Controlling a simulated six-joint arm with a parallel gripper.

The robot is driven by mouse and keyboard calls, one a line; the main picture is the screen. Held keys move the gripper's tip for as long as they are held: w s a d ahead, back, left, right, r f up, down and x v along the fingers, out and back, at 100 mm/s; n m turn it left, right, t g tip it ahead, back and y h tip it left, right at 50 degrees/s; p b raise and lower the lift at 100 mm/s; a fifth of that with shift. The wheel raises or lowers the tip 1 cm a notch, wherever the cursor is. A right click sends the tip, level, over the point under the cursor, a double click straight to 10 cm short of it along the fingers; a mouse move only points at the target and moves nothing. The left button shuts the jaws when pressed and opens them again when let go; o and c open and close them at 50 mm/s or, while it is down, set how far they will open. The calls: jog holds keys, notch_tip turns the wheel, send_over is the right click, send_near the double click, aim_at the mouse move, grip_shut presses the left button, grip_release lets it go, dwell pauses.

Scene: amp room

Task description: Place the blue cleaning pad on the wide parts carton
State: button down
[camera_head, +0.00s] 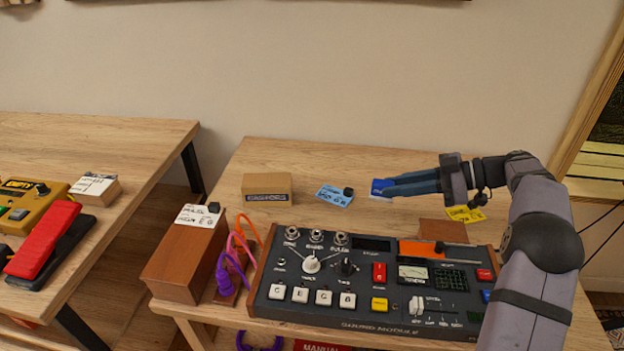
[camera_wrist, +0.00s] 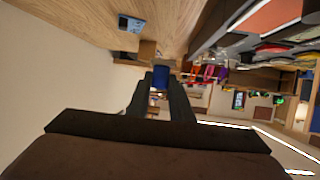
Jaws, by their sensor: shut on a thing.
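The blue cleaning pad (camera_head: 380,186) shows at the tips of my gripper (camera_head: 392,187) in the head view. My gripper is shut on it, with its fingers pointing left over the back of the table. In the wrist view the blue pad (camera_wrist: 160,75) is between the fingertips (camera_wrist: 161,86), which hide part of it. The wide parts carton (camera_head: 267,187) is a brown box with a dark label, standing at the table's back left, left of and apart from the pad. A brown box that looks like the carton (camera_wrist: 147,50) shows just beyond the fingertips in the wrist view.
A yellow card (camera_head: 465,213) lies below my gripper. The large sound module (camera_head: 365,283) fills the table's front. Coiled cables (camera_head: 233,262) and a tall brown box (camera_head: 183,258) stand left.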

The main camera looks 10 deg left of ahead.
jog(key=s+a+r+n+g+p, duration=0.2)
jog(key=s+a+r+p, duration=0.1)
jog(key=a, duration=0.7)
jog(key=s+a+r+n+g+p, duration=0.1)
jog(key=s+a+r+g+p, duration=0.2)
jog(key=a, duration=0.7)
jog(key=s+a+r+n+p, duration=0.2)
jog(key=s+a+r, duration=0.15)
jog(key=a, duration=0.65)
jog(key=m+t+h, duration=0.1)
jog(key=m+t, duration=0.7)
jog(key=t, duration=0.1)
send_over(277, 184)
notch_tip(277, 184, down, 2)
jog(key=f, duration=0.1)
jog(key=shift+f+p, duration=0.9)
jog(key=shift+f, duration=3.8)
jog(key=shift+f+b, duration=0.2)
jog(key=shift+b, duration=0.2)
jog(key=c, duration=1.6)
grip_release()
